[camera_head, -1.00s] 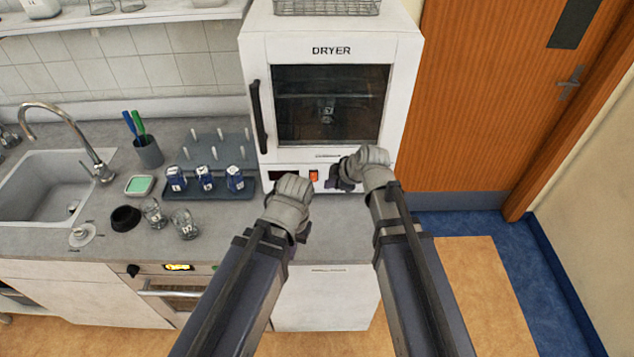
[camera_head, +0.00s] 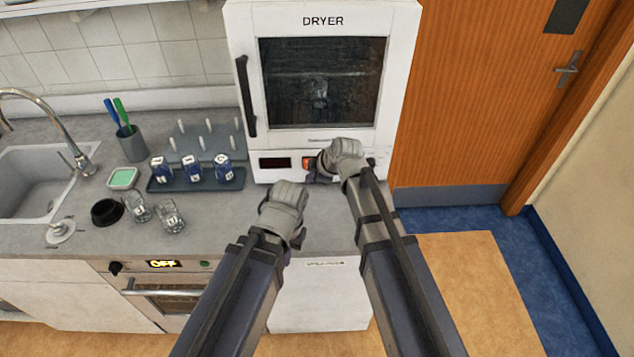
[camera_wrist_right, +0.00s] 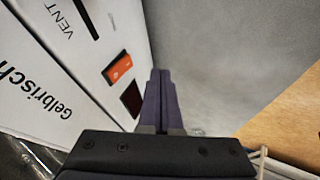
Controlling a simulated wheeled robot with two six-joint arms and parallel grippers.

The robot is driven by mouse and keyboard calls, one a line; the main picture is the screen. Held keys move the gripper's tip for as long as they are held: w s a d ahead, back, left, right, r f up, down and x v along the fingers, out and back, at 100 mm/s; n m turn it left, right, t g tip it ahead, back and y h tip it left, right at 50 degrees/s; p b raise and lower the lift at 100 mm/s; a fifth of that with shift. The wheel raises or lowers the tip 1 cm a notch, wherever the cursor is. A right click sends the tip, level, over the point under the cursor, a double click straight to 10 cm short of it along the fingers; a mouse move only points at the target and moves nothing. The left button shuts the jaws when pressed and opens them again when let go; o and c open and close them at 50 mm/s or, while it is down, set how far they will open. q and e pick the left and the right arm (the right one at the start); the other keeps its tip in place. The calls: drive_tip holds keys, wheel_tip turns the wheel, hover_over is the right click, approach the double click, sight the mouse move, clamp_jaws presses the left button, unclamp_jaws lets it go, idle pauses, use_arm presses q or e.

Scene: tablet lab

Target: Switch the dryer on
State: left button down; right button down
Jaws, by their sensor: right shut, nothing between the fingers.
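The white dryer (camera_head: 321,100) stands on the counter with its door shut. Its orange-red switch (camera_head: 307,162) sits on the lower front panel, right of a dark display (camera_head: 273,163). The switch also shows in the right wrist view (camera_wrist_right: 117,69), beside the display (camera_wrist_right: 131,98). My right gripper (camera_head: 314,170) is in front of the panel at the switch and partly covers it. The right wrist view shows its fingers (camera_wrist_right: 161,78) shut and empty, a little apart from the switch. My left gripper (camera_head: 270,205) is lower, above the counter's front edge; its fingers are mostly hidden.
A dark rack (camera_head: 197,182) with several blue-labelled bottles stands left of the dryer. Glass beakers (camera_head: 170,216), a black ring (camera_head: 107,211), a pen cup (camera_head: 130,144) and a sink (camera_head: 30,185) are farther left. The counter just before the dryer is clear.

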sight(305, 168)
use_arm(q)
drive_tip(key=shift+f+p, duration=0.25)
drive_tip(key=shift+p, duration=0.05)
use_arm(e)
drive_tip(key=w, duration=0.4)
drive_tip(key=shift+f, duration=0.25)
use_arm(q)
drive_tip(key=shift+f, duration=0.15)
use_arm(e)
drive_tip(key=shift+w+f, duration=0.1)
drive_tip(key=shift+w, duration=0.15)
use_arm(q)
drive_tip(key=shift+r+p, duration=0.7)
drive_tip(key=shift+r, duration=0.15)
use_arm(e)
drive_tip(key=shift+r, duration=0.85)
